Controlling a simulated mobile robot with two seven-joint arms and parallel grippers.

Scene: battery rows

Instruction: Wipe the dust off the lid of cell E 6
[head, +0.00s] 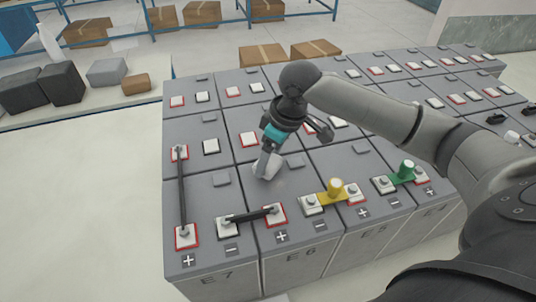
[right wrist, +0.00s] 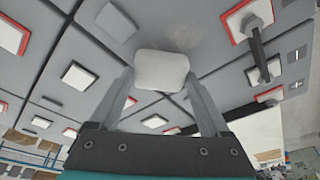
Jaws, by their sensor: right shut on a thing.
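Cell E 6 (head: 292,236) is in the front row, between E 7 and E 5, with its label on the front face. My right gripper (head: 268,156) is over the rear part of its grey lid, shut on a whitish pad (head: 264,171). The pad also shows between the fingers in the right wrist view (right wrist: 161,70). It looks low over the lid; I cannot tell whether it touches. A faint pale smudge (right wrist: 188,40) shows on the grey surface beside the pad in the wrist view. My left gripper is not in view.
A black bar (head: 248,216) joins E 7 to E 6's red-framed post. Another black bar (head: 182,192) lies along the left edge. Boxes stand on a left bench (head: 120,113).

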